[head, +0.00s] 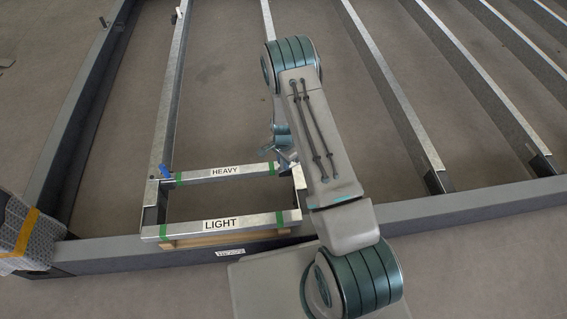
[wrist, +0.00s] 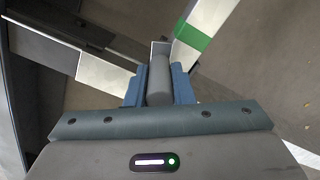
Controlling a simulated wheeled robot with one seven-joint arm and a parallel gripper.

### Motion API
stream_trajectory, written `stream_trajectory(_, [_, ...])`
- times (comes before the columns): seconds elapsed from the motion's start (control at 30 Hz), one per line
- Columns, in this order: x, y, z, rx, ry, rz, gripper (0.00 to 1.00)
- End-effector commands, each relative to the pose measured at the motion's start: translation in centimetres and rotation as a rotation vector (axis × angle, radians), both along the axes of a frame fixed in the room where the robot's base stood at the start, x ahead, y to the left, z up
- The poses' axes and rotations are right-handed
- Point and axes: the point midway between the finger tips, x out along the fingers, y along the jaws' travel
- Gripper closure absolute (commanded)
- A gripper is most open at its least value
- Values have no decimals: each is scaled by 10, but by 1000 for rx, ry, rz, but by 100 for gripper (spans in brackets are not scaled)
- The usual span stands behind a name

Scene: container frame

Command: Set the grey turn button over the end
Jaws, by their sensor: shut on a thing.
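The grey turn button (wrist: 159,80) shows in the wrist view as a grey rounded bar between my gripper's two blue fingers. My gripper (wrist: 158,73) is shut on it. A small pale plate stands just beyond the bar, beside the metal rail with green tape. In the head view my gripper (head: 283,154) is at the right end of the bar labelled HEAVY (head: 225,172), partly hidden by my arm. The button's exact angle and its contact with the bar end cannot be told.
A bar labelled LIGHT (head: 222,224) lies nearer, parallel to HEAVY. A blue piece (head: 165,171) sits at HEAVY's left end. A dark front beam (head: 150,250) and long metal rails (head: 172,90) surround the work. Bubble wrap (head: 25,238) covers the left corner.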

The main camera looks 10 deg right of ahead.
Motion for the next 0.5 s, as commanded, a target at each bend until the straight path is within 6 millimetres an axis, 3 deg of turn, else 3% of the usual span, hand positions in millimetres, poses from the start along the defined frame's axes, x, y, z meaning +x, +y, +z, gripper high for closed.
stream_trajectory(0.5, [19,5,0,4,-1,-304,100])
